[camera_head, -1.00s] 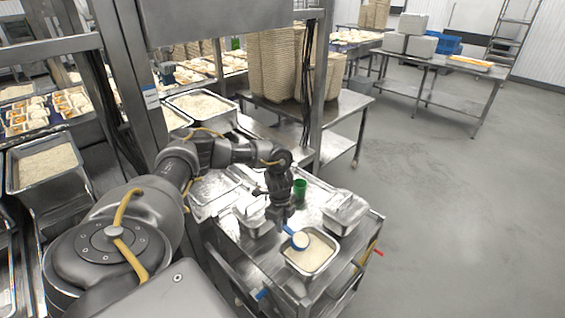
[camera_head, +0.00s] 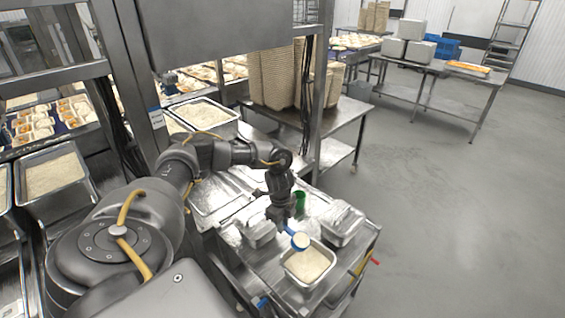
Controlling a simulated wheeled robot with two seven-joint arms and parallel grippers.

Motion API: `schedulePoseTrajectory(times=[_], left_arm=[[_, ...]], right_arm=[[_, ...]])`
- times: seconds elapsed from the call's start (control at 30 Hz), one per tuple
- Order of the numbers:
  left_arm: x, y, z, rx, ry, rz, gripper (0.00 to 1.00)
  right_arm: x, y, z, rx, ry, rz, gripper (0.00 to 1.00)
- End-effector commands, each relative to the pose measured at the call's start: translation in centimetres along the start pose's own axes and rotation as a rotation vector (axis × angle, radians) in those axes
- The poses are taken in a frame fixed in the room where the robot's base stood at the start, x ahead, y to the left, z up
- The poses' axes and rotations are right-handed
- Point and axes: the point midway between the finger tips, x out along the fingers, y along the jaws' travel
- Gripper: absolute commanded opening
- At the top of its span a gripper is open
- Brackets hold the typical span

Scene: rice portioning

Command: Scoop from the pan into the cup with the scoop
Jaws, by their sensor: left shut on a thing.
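My left gripper (camera_head: 281,222) is shut on a scoop (camera_head: 300,241) with a blue handle and a pale round bowl. The scoop bowl is at the far-left rim of the pan (camera_head: 287,271), a steel pan of white rice on the trolley top. Whether the bowl touches the rice, and what is in it, I cannot tell. A green cup (camera_head: 299,200) stands behind the gripper, close to it and partly hidden. My right gripper is not in view.
Other steel pans (camera_head: 343,225) stand on the trolley beside and behind the rice pan. Larger rice trays (camera_head: 203,112) and stacked bowls (camera_head: 277,75) are further back. A steel upright (camera_head: 139,80) rises behind my left arm. The floor at right is clear.

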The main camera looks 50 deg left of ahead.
Motion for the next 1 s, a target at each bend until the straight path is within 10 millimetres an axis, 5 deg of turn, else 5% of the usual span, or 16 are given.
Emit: schedulePoseTrajectory(times=[0.23,0.5,0.7,1.0], left_arm=[[1.3,0.2,-2.3,-0.016,0.005,0.000,0.00],[6.2,4.1,-13.9,-0.159,0.011,-0.005,0.00],[8.6,9.2,-19.8,-0.297,0.005,-0.017,0.00],[9.6,13.3,-22.1,-0.412,-0.002,-0.026,0.00]], right_arm=[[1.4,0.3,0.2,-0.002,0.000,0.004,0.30],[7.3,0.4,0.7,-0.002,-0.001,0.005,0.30],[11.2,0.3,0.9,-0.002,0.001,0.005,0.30],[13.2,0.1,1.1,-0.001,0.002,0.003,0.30]])
